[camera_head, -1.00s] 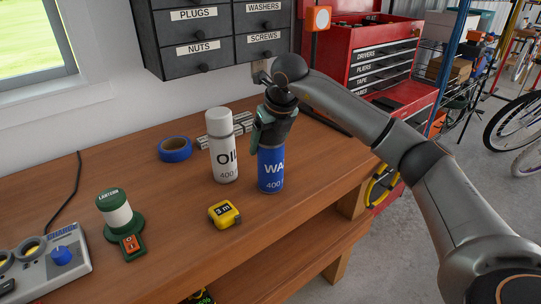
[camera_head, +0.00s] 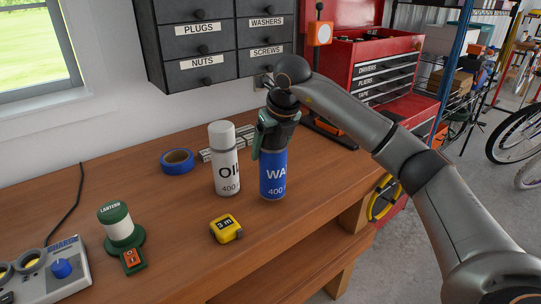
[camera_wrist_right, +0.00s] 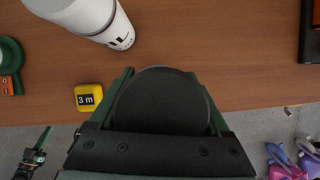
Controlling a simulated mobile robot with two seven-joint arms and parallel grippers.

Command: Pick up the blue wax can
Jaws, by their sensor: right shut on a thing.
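The blue wax can (camera_head: 272,176) stands upright on the wooden workbench in the head view, with white lettering on its side. My right gripper (camera_head: 272,140) reaches it from above and is shut on its upper part. The gripper hides the can's top in the head view. In the right wrist view, the can's dark round top (camera_wrist_right: 160,100) sits between the two green fingers. I cannot tell whether the can's base touches the bench.
A white oil can (camera_head: 225,165) stands close to the left of the wax can. A yellow tape measure (camera_head: 226,229), blue tape roll (camera_head: 177,161) and green lantern (camera_head: 119,224) are on the workbench (camera_head: 180,240). Dark drawers (camera_head: 222,45) hang above, and a red tool chest (camera_head: 385,70) stands behind.

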